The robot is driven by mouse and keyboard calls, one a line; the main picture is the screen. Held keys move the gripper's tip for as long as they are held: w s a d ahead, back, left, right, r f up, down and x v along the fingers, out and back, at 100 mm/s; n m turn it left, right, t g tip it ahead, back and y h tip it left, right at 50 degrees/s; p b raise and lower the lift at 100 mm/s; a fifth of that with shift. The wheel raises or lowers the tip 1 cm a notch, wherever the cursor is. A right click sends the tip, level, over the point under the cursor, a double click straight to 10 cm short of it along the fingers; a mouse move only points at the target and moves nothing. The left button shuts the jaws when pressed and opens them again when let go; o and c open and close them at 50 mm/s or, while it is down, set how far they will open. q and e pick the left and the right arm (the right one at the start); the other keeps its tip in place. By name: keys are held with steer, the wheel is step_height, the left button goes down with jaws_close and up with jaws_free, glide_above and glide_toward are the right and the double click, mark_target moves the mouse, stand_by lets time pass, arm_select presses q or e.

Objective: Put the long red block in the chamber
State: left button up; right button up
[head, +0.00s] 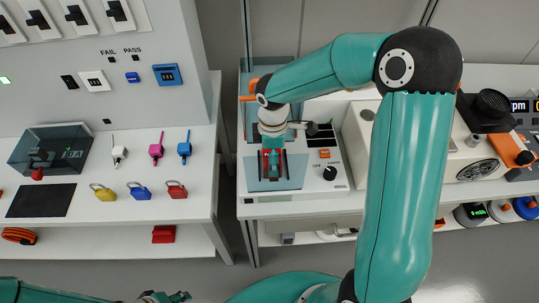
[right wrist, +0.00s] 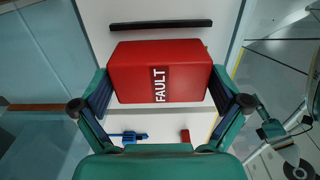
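My right gripper (head: 270,165) is over the clear blue-walled chamber (head: 255,180) on the right-hand bench. In the right wrist view its two fingers (right wrist: 160,98) press on both ends of a red block (right wrist: 130,82) marked FAULT. In the head view the block is mostly hidden by the gripper, with red showing between the chamber walls. Whether it touches the chamber floor cannot be told. My left gripper (head: 168,297) is at the bottom edge of the head view, far from the chamber, and its opening is unclear.
A control box with a black knob (head: 330,173) stands right of the chamber. Another red object (head: 163,234) lies on the lower shelf. A floor gap separates the benches.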

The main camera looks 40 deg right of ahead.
step_height(320, 180, up, 12)
steer(key=shift+r+p, duration=0.15)
steer(key=shift+p, duration=0.15)
stand_by(0.5)
stand_by(0.3)
